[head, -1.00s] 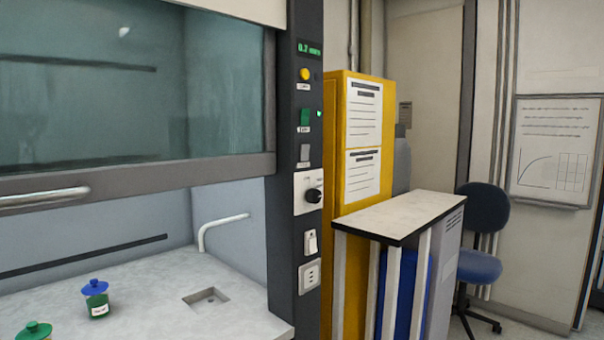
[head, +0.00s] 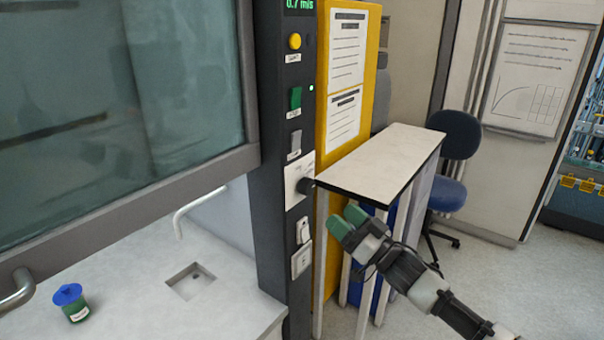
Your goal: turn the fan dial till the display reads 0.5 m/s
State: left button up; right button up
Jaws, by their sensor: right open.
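The fan dial is a black knob (head: 305,186) on a white plate (head: 293,178), low on the dark control column (head: 270,140) of the fume hood. The green display (head: 299,4) at the top of the column is cut by the picture's upper edge and seems to read 0.7 m/s. My right gripper (head: 348,222) has green fingertips and comes in from the lower right. It is open and empty, below and right of the dial in the picture, apart from it. My left gripper is out of view.
A narrow white-topped stand (head: 385,160) is right of the column, close to my right gripper. A yellow cabinet (head: 368,60) is behind it. The hood sash (head: 120,90) and a blue-lidded jar (head: 70,302) are at the left. A chair (head: 447,190) stands farther back.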

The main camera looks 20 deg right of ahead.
aim_at(311, 188)
jog(key=p+x, duration=0.3)
jog(key=x, duration=0.6)
jog(key=shift+w+a+r+p, duration=0.15)
jog(key=shift+w+r+p, duration=0.1)
jog(key=shift+w+p, duration=0.05)
jog(key=shift+c, duration=0.3)
